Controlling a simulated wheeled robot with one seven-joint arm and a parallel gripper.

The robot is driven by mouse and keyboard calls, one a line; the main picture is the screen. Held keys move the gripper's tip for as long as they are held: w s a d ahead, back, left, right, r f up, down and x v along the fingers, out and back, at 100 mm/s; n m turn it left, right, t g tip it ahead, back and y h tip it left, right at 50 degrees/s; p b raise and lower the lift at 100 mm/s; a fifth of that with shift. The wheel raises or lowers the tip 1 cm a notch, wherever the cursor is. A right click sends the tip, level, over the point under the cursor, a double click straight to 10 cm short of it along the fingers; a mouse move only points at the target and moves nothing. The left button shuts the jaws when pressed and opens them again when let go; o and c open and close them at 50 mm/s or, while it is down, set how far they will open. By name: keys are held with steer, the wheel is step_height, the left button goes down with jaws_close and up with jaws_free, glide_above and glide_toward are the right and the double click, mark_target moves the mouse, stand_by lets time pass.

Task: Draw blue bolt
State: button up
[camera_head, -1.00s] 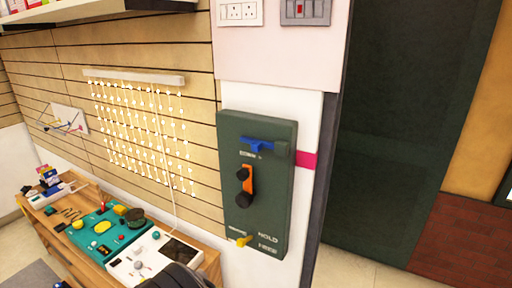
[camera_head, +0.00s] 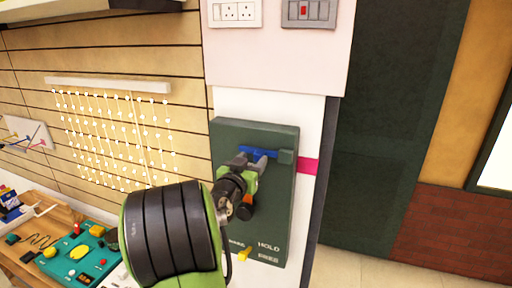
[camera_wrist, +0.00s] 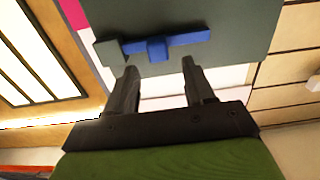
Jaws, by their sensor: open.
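The blue bolt (camera_head: 258,151) lies level near the top of a dark green panel (camera_head: 283,210) on the wall. Its right end meets a grey-green block (camera_head: 286,157). In the wrist view the bolt (camera_wrist: 188,39) has a short knob (camera_wrist: 157,49) standing out, with the block (camera_wrist: 109,51) at the left. My gripper (camera_head: 256,164) is in front of the panel, just below the bolt. The wrist view shows my gripper (camera_wrist: 160,68) open and empty, its fingertips on either side of the knob's line. Contact with the knob is not visible.
An orange lever (camera_head: 249,199) below the bolt is partly hidden by my gripper. A yellow knob (camera_head: 243,254) sits at the panel's bottom. A bench with a teal board (camera_head: 75,262) stands at the left. Open floor (camera_head: 365,272) shows at the right.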

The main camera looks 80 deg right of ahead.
mark_target(257, 155)
steer(key=d, duration=0.3)
steer(key=d+p, duration=0.1)
steer(key=shift+s+d, duration=0.15)
steer(key=shift+s, duration=0.1)
jaws_close()
